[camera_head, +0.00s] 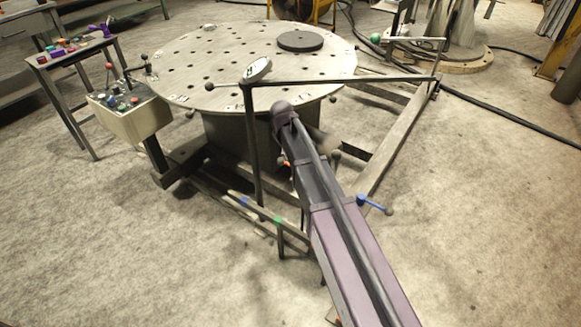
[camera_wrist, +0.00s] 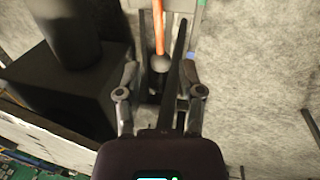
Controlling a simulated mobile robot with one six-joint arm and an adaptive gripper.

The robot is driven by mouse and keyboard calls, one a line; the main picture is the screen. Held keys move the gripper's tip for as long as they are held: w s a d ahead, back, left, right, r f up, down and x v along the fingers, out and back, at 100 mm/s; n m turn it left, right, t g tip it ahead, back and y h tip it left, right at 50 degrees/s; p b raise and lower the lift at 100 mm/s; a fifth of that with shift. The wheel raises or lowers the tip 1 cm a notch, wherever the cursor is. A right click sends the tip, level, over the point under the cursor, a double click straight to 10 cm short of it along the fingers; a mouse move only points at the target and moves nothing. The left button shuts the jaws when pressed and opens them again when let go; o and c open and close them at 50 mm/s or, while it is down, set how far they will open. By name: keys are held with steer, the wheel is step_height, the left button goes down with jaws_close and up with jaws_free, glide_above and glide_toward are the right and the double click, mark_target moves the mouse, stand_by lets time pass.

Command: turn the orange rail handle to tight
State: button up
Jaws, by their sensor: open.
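The orange rail handle (camera_wrist: 159,32) shows in the wrist view as a thin orange rod near the top centre. My gripper (camera_wrist: 160,76) is open, with one finger on each side of the knob in the picture. I cannot tell how far the fingers are from the knob in depth, and I see no grip on it. In the head view a small orange bit (camera_head: 285,162) shows beside my purple arm, probably part of the handle. My arm hides the gripper there.
A dark bar (camera_wrist: 177,65) runs right of the knob between my fingers. A round perforated table (camera_head: 235,65) stands beyond my arm. A blue handle (camera_head: 372,203) and a green-marked part (camera_head: 278,221) are nearby. A control box (camera_head: 130,110) stands left. Floor on the right is open.

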steer(key=shift+w+d+f+b, duration=0.1)
steer(key=shift+w+f+b, duration=0.1)
steer(key=shift+f+b, duration=0.8)
steer(key=shift+w+d+f+b, duration=0.15)
steer(key=shift+f+b, duration=0.7)
steer(key=shift+f, duration=0.25)
steer(key=shift+w+d+f+b, duration=0.1)
steer(key=shift+w+f+b, duration=0.1)
steer(key=shift+f+b, duration=0.8)
steer(key=shift+c, duration=0.2)
jaws_close()
